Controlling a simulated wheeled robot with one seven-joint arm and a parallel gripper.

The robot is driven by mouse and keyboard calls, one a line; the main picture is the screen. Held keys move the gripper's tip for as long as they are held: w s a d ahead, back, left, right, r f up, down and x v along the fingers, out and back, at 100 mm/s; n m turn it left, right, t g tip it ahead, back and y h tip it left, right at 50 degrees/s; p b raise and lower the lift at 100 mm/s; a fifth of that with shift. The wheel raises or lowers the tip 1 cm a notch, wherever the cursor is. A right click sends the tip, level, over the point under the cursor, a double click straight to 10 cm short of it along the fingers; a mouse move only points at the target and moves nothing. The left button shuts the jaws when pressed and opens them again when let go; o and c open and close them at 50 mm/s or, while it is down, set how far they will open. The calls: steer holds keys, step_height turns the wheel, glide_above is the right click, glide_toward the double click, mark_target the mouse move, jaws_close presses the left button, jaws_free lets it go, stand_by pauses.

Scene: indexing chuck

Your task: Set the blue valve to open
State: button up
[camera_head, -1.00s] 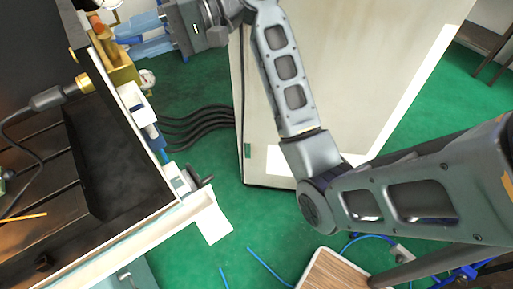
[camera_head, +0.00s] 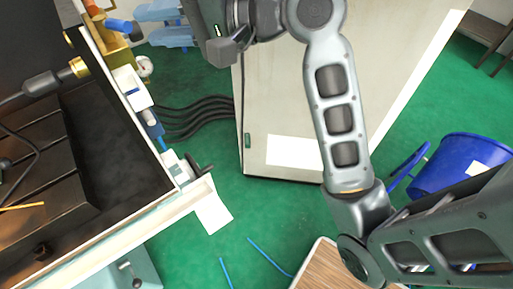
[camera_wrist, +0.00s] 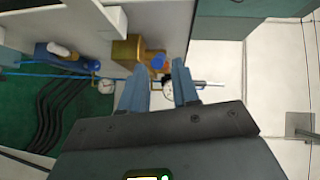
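The blue valve handle (camera_head: 120,26) sits on a brass block (camera_head: 115,50) at the upper left in the head view, mounted on the machine's side. In the wrist view the blue handle (camera_wrist: 157,62) shows end-on beside the brass block (camera_wrist: 127,50), just beyond the gap between my fingers. My gripper (camera_head: 160,24) is to the right of the handle and apart from it. Its two blue-grey fingers are spread with nothing between them, as the wrist view of my gripper (camera_wrist: 159,88) also shows. The handle's exact setting is hard to tell.
An orange handle (camera_head: 93,8) is just above the blue one. A small gauge (camera_head: 145,66) and a white-and-blue unit (camera_head: 132,88) sit lower along the machine. Black hoses (camera_head: 200,120) run to a pale cabinet (camera_head: 285,110). A blue bin (camera_head: 460,165) stands at right.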

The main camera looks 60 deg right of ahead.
steer(key=s+f+n+h, duration=0.2)
steer(key=s+f+h, duration=0.5)
steer(key=s+f, duration=0.9)
steer(key=shift+d+f+n, duration=0.15)
steer(key=shift+f+n, duration=0.25)
steer(key=shift+f, duration=0.85)
steer(key=shift+o, duration=0.2)
